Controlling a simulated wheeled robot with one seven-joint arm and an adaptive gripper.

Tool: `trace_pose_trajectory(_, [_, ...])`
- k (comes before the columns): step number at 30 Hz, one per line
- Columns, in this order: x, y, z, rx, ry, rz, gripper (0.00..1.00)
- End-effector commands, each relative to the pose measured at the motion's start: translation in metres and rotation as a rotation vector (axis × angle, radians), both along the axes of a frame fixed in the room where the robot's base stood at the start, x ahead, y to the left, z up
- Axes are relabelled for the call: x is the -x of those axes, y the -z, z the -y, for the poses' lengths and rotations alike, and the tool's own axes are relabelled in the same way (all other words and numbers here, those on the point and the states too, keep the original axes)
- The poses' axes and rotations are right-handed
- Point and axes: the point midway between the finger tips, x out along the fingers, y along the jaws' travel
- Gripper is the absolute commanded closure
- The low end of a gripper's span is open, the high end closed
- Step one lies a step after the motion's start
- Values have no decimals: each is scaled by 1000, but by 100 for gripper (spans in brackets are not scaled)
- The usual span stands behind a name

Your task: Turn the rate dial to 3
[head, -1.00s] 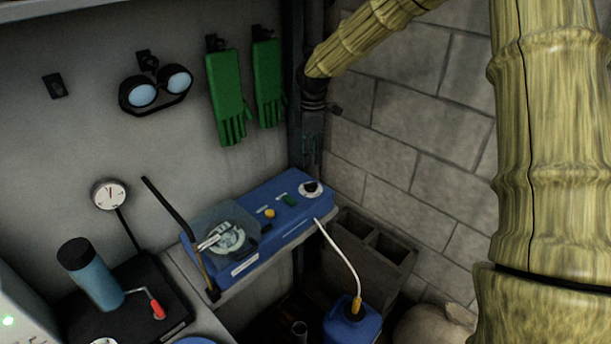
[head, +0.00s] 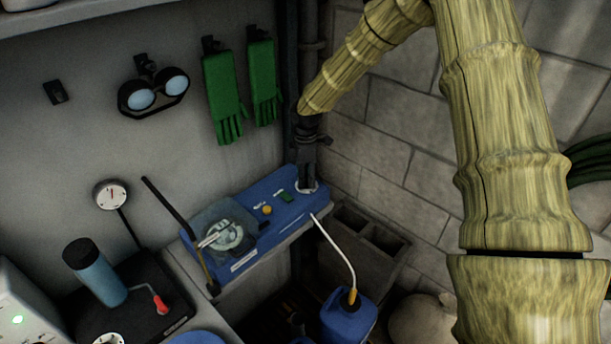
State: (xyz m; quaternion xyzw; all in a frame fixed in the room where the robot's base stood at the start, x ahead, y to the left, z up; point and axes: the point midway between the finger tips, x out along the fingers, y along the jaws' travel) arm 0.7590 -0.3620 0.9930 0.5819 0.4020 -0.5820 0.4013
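The blue dosing unit (head: 272,205) sits on a shelf against the wall. The rate dial (head: 305,189) is at the right end of its top face; only part of its pale scale shows. My dark gripper (head: 308,178) points down right over the dial, with its fingertips at or just above the knob. The gripper hides the knob and its pointer, so I cannot read the setting. I cannot tell whether the fingers are open or closed on the knob.
A green switch (head: 285,197) and an orange button (head: 267,210) are beside the dial. A clear cover (head: 224,232) is at the unit's left. A white tube (head: 336,243) runs to a blue jug (head: 347,319). Green gloves (head: 224,97) hang behind. A block wall stands right.

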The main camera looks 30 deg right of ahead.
Motion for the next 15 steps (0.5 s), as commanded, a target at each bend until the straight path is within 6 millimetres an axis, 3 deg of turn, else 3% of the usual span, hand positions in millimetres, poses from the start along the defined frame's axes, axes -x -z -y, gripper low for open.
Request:
trace_pose_trajectory(8, [0,1,0,0,0,0,68])
trace_pose_trajectory(13, [0,1,0,0,0,0,99])
trace_pose_trajectory(15, [0,1,0,0,0,0,100])
